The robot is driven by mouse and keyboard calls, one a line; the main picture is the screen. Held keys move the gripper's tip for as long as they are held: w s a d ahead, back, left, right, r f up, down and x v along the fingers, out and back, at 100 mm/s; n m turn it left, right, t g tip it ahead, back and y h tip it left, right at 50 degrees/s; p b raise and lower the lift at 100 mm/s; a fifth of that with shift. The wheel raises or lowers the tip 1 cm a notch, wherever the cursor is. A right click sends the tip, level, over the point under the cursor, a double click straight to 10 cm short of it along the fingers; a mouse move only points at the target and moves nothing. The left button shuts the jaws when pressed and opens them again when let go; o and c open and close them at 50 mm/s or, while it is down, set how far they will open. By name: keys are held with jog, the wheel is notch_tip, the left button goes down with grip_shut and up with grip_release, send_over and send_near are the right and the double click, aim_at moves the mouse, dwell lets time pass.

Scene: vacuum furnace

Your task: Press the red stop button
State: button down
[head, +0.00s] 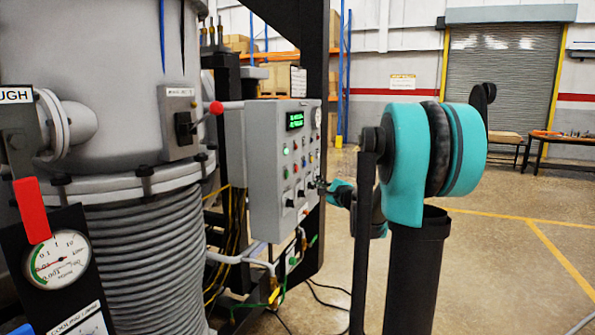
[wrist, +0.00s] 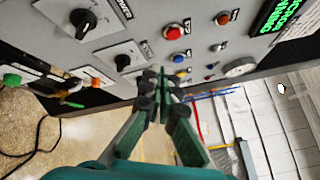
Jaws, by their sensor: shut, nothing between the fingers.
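In the wrist view, a bright red round button (wrist: 174,32) sits on the grey control panel (wrist: 140,15). An orange-red round control (wrist: 222,18) sits to its right; the labels are too blurred to read. My gripper (wrist: 162,78) is shut and empty, its fingertips below and slightly left of the red button in the picture. Contact with the panel cannot be told. The panel's buttons are small there.
A red-knobbed lever (head: 216,107) sticks out left of the panel. Cables hang below it. Open floor (head: 500,255) lies to the right.

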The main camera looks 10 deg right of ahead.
aim_at(297, 169)
jog(key=w+d+r+m+t+h, duration=0.1)
jog(key=w+d+r+m, duration=0.1)
jog(key=w+d+m, duration=0.1)
jog(key=shift+w+d+r+m, duration=0.35)
jog(key=shift+d+m, duration=0.15)
jog(key=shift+d, duration=0.3)
jog(key=shift+a, duration=0.1)
jog(key=w+a, duration=0.4)
jog(key=a, duration=0.3)
jog(key=shift+w+a, duration=0.2)
jog(key=shift+a, duration=0.05)
jog(key=shift+a, duration=0.1)
dwell(0.9)
jog(key=shift+w+a, duration=0.25)
jog(key=shift+w+a, duration=0.15)
jog(key=shift+a, duration=0.2)
dwell(0.8)
jog(key=shift+d, duration=0.1)
jog(key=shift+s+d, duration=0.4)
jog(key=shift+d, duration=0.2)
